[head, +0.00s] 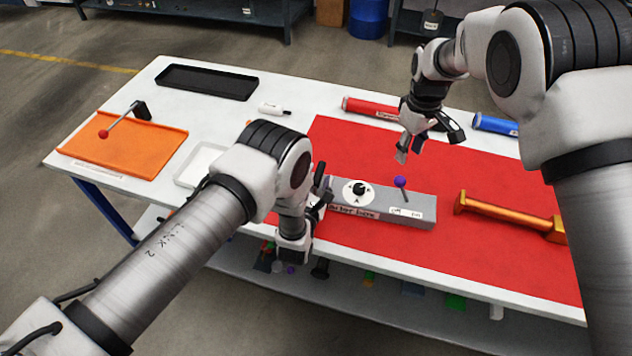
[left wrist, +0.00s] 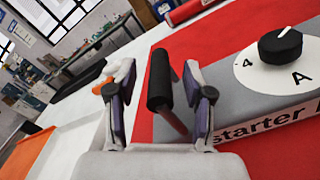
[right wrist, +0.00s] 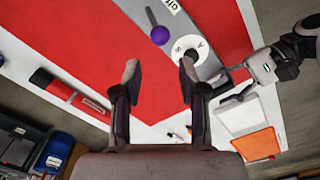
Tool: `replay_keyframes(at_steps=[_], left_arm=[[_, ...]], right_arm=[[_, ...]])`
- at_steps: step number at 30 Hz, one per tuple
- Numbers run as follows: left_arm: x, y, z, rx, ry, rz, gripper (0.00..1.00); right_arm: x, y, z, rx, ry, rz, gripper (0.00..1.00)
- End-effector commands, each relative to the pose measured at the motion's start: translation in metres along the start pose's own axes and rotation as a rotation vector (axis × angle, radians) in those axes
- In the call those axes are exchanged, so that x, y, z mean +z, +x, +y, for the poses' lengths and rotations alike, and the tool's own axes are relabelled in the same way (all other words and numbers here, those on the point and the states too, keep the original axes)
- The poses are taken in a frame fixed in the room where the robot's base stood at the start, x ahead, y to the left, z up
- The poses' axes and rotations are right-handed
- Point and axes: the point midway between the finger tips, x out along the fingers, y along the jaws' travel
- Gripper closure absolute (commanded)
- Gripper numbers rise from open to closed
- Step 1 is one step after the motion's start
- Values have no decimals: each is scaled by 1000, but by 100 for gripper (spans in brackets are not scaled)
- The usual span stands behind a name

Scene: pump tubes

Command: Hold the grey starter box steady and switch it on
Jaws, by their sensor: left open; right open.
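The grey starter box (head: 380,207) lies on the red mat near the table's front edge. It has a white dial with a black knob (head: 359,189) and a lever with a purple ball (head: 400,182). A black handle (head: 320,179) stands at its left end. My left gripper (head: 318,197) is open at that end; in the left wrist view the black handle (left wrist: 160,78) shows between its two fingers, contact unclear. My right gripper (head: 429,145) is open and empty above the mat, behind the purple ball. In the right wrist view the purple ball (right wrist: 160,35) is beyond the fingertips.
An orange bar (head: 508,217) lies right of the box. A red tube (head: 371,108) and a blue tube (head: 495,124) lie at the back. A black tray (head: 207,70), an orange tray (head: 165,135) and a white tray (head: 183,180) are left. Red mat behind the box is clear.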

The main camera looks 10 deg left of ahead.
Motion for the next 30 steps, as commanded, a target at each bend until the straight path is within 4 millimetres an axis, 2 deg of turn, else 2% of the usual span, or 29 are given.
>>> replay_keyframes(at_steps=[2,3,6,10,13,14,17,23,26,30], left_arm=[[0,0,0,0,0,0,52],[0,0,0,0,0,0,66],[0,0,0,0,0,0,100],[0,0,0,0,0,1,100],[0,0,0,0,0,1,100],[0,0,0,0,0,1,100],[0,0,0,0,0,1,100],[0,-1,0,-1,0,1,100],[0,-1,0,-1,0,1,100],[0,-1,0,0,0,1,100]], right_arm=[[0,0,0,0,0,0,58],[0,0,0,0,0,0,58],[0,0,0,0,0,0,58],[0,0,0,0,0,0,58],[0,0,0,1,-24,1,94],[-1,0,0,1,-48,4,100],[-8,0,-1,-1,-184,35,100],[-35,3,-17,4,-489,134,100],[-44,9,-29,0,-522,154,100],[-44,9,-29,0,-522,151,100]])
